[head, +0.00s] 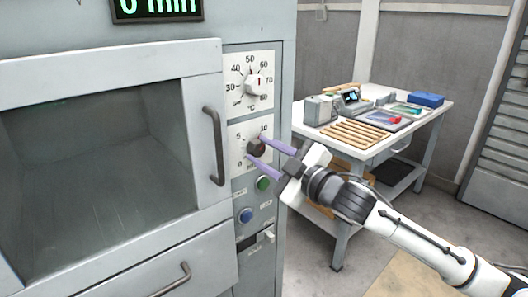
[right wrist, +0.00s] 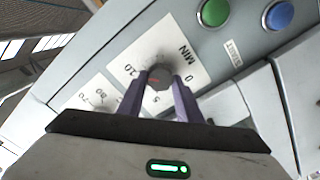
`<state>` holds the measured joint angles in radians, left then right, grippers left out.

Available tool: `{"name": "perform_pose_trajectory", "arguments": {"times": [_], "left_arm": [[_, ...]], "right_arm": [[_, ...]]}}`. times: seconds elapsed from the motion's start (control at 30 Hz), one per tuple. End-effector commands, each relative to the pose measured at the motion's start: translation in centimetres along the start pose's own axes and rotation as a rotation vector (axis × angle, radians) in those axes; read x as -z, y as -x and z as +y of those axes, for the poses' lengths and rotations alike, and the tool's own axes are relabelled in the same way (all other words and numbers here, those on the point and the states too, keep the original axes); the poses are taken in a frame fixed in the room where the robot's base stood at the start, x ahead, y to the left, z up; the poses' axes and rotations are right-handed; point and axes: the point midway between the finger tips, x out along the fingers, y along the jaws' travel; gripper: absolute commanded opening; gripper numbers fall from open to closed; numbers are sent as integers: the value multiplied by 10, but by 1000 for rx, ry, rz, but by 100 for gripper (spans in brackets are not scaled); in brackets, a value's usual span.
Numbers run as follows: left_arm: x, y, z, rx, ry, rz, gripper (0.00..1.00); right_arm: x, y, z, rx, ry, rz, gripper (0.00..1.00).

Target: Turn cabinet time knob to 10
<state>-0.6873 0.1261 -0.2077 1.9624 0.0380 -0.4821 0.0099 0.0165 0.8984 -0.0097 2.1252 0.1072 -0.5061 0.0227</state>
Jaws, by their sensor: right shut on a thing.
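The time knob (head: 256,147) is a small dark dial on the cabinet (head: 262,215) front, on a white plate marked 0, 5 and 10. In the right wrist view the fingers (right wrist: 160,92) flank the knob. The cabinet display (head: 158,8) reads "0 min" in green, cut off at the top. My left gripper is not in view.
A temperature knob (head: 254,84) sits above the time knob. A green button (head: 264,183) and a blue button (head: 246,215) lie below. The door handle (head: 213,145) stands out close on the left. A workbench (head: 350,150) with tools stands at the right.

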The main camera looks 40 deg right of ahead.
Motion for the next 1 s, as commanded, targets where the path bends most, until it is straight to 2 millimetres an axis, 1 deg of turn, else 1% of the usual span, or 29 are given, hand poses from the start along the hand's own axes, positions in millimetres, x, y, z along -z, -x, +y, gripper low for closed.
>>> {"name": "perform_pose_trajectory", "arguments": {"times": [0.17, 0.2, 0.3, 0.57, 0.67, 0.77, 1.0], "left_arm": [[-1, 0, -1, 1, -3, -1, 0], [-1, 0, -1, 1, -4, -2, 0], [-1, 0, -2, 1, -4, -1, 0], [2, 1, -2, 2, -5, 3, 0], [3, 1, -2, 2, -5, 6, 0], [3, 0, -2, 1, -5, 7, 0], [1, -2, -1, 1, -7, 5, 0]], "right_arm": [[0, 0, -1, 2, 0, 0, 10], [0, 0, -1, 2, 0, 0, 37], [0, 0, -1, 1, 1, 0, 51], [0, 0, 0, 0, 2, 0, 51], [0, 3, 0, 1, 2, 0, 51], [-1, 11, -1, 2, 1, -1, 51], [-2, 45, -3, 4, 0, -2, 51]]}}
